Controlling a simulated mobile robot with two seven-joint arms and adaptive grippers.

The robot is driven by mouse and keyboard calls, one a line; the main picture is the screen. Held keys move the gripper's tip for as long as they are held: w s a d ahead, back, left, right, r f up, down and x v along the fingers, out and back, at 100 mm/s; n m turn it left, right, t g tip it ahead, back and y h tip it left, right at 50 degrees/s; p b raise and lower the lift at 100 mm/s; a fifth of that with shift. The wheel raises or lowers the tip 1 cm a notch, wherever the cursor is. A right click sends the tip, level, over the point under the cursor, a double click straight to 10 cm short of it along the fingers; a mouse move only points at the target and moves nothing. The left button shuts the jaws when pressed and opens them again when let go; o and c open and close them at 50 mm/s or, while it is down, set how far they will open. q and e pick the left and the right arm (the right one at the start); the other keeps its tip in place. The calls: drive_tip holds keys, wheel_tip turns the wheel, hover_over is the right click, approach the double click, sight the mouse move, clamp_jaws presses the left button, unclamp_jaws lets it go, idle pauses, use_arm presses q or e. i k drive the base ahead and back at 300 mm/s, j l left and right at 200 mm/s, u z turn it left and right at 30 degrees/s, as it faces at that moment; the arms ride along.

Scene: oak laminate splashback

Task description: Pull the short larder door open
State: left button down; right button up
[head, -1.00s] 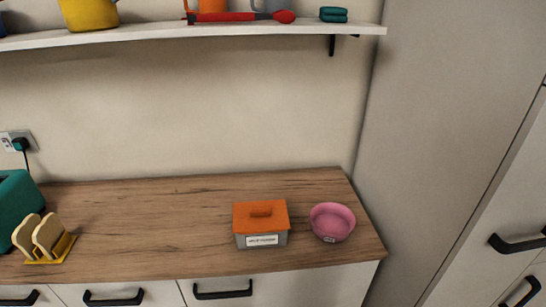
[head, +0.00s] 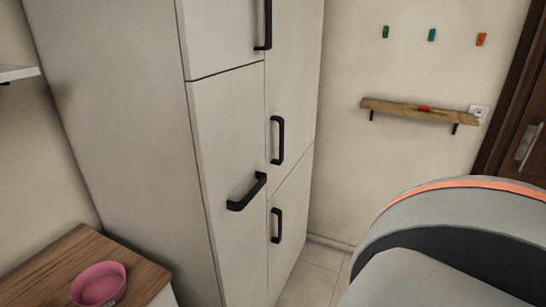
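A tall pale cabinet stands left of centre, with its fronts shut. Its left column has an upper front (head: 222,35) with an upright black handle (head: 265,25), and a lower front (head: 230,140) with a black bar handle (head: 247,192) lying more sideways. Its right column has a taller upper front (head: 295,75) with an upright black handle (head: 277,140), and a shorter lower front (head: 290,240) with a black handle (head: 275,226). I cannot tell for sure which front is the short larder door. Neither gripper is in view.
A wooden worktop (head: 135,268) with a pink bowl (head: 98,285) is at lower left. A wall ledge (head: 400,109), coloured hooks (head: 432,35) and a brown door (head: 525,140) are at right. A grey, orange-striped part of mine covers the lower right. Some tiled floor (head: 310,280) shows clear.

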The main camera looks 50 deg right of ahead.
sight(288, 209)
drive_tip(key=z, duration=1.7)
